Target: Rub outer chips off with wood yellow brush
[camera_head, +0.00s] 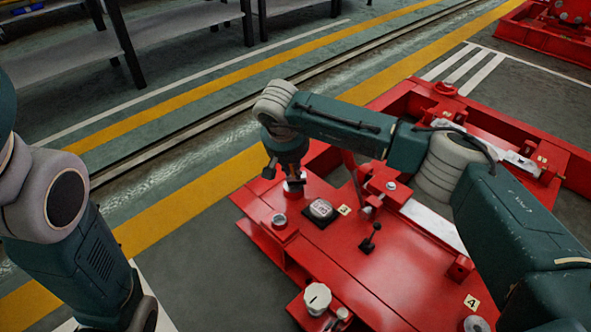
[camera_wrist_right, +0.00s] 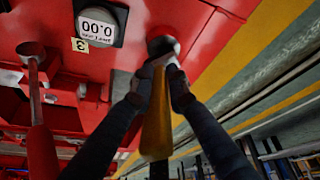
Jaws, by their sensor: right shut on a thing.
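My right gripper (camera_wrist_right: 158,82) is shut on the yellow wooden brush (camera_wrist_right: 157,125), whose handle runs between the two dark fingers in the right wrist view. The brush's far end meets or overlaps a round opening (camera_wrist_right: 161,45) in the red surface; I cannot tell if they touch. In the head view my right gripper (camera_head: 291,184) points down at the left part of the red pumpset frame (camera_head: 350,255), and the brush is mostly hidden. I cannot make out any chips. My left arm shows at the left edge, its gripper out of view.
A round capped fitting (camera_head: 279,224), a black lever (camera_head: 370,238) and a white knob (camera_head: 317,297) stand up from the frame. Open floor lies to the left.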

